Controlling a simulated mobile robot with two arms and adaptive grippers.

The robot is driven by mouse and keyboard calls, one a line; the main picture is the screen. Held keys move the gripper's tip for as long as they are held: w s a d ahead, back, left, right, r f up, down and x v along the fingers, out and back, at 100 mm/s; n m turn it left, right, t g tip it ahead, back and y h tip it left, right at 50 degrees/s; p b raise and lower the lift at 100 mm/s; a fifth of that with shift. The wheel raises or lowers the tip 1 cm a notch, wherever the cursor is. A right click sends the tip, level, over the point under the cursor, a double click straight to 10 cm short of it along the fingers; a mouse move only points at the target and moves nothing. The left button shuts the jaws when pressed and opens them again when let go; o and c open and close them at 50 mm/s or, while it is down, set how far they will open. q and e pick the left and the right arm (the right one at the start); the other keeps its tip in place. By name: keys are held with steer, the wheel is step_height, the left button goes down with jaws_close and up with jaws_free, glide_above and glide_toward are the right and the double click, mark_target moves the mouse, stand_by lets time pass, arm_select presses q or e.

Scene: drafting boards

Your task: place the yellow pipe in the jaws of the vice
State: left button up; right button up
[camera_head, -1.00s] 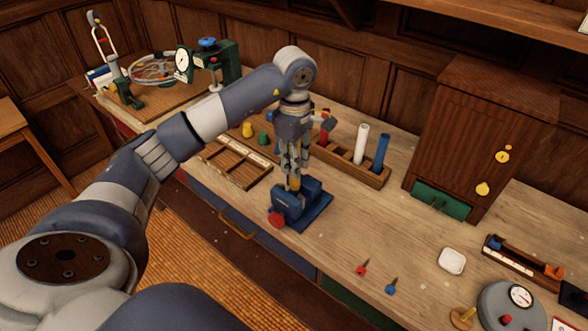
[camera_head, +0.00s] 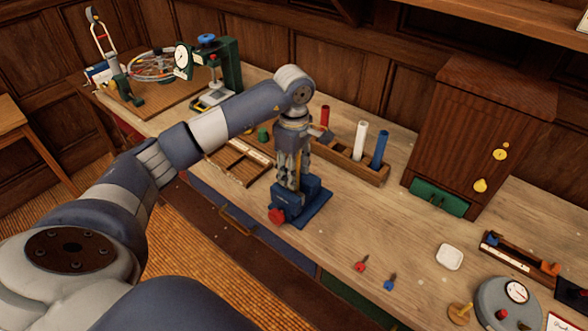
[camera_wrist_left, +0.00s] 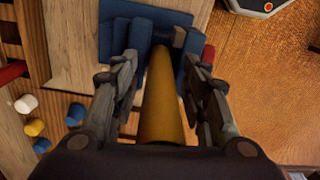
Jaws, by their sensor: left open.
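The yellow pipe (camera_head: 298,170) stands roughly upright at the blue vice (camera_head: 313,207), its lower end at the jaws. In the left wrist view the pipe (camera_wrist_left: 163,100) runs away from the camera to the blue vice (camera_wrist_left: 127,35), with blue jaw parts on both sides of its far end. How deep it sits is hidden. My left gripper (camera_head: 292,180) is just above the vice, pointing down. It is open, its fingers on either side of the pipe, with gaps showing in the wrist view (camera_wrist_left: 160,75). My right gripper is not in view.
A wooden rack (camera_head: 345,164) with red, white and blue cylinders stands behind the vice. A divided wooden tray (camera_head: 238,163) lies to its left. A brown cabinet (camera_head: 475,130) stands at the right. The bench between vice and white dish (camera_head: 449,257) is mostly clear.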

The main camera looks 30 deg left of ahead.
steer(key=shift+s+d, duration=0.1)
arm_select(q)
steer(key=shift+r, duration=0.25)
step_height(320, 180, up, 7)
steer(key=b, duration=0.2)
steer(key=shift+b, duration=0.4)
step_height(320, 180, up, 4)
steer(key=shift+f, duration=0.2)
steer(key=shift+r+p, duration=0.3)
steer(key=shift+r, duration=0.35)
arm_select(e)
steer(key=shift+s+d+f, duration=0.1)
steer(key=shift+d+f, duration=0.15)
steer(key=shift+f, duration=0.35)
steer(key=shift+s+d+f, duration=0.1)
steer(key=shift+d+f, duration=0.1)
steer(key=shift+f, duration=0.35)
arm_select(q)
steer(key=shift+d, duration=0.1)
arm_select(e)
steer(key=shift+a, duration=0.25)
